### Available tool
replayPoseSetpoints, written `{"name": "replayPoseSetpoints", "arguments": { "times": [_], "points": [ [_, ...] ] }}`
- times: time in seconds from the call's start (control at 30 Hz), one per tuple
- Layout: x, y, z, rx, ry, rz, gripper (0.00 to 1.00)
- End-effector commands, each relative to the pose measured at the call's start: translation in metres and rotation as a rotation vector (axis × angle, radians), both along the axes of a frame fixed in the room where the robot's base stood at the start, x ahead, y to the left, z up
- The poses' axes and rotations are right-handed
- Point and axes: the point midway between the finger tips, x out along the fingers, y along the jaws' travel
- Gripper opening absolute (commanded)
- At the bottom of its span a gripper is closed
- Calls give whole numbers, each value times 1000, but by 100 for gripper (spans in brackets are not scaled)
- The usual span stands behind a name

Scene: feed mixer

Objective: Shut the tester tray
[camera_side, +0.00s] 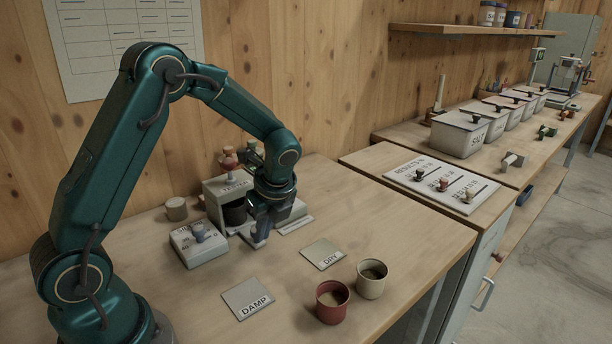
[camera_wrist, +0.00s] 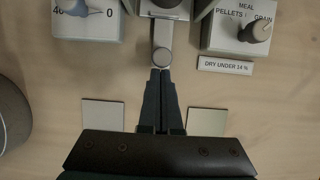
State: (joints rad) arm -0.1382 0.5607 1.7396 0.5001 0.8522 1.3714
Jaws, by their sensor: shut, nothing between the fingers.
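The tester (camera_side: 228,188) is a pale box with a dark round opening or cup at its front, standing near the wall. Its tray shows in the wrist view as a narrow grey bar with a rounded end, the tray handle (camera_wrist: 162,57), pointing toward my gripper. A dark round hollow shows at the top edge there. My gripper (camera_wrist: 160,72) is shut and empty, with its fingertips at the handle's end; I cannot tell whether they touch. In the side view my gripper (camera_side: 259,241) is low in front of the tester and hides most of the tray.
A box with a blue knob (camera_side: 199,236) stands left of the tester; a dial box (camera_wrist: 240,30) stands right. The DAMP card (camera_side: 249,298) and DRY card (camera_side: 323,254) lie in front. A red cup (camera_side: 332,302) and cream cup (camera_side: 371,279) stand near the front edge.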

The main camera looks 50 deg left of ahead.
Motion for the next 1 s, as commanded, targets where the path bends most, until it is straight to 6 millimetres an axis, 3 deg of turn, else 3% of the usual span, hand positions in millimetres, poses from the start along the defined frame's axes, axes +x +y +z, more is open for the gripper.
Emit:
{"name": "replayPoseSetpoints", "arguments": {
  "times": [0.37, 0.6, 0.8, 1.0],
  "points": [
    [0, -1, 0, 11, 3, -4, 0],
    [1, -44, 1, 2, -1, -9, 0],
    [1, -59, 48, 1, -8, -2, 0],
    [1, -72, 79, 1, -5, -2, 0]
  ]
}}
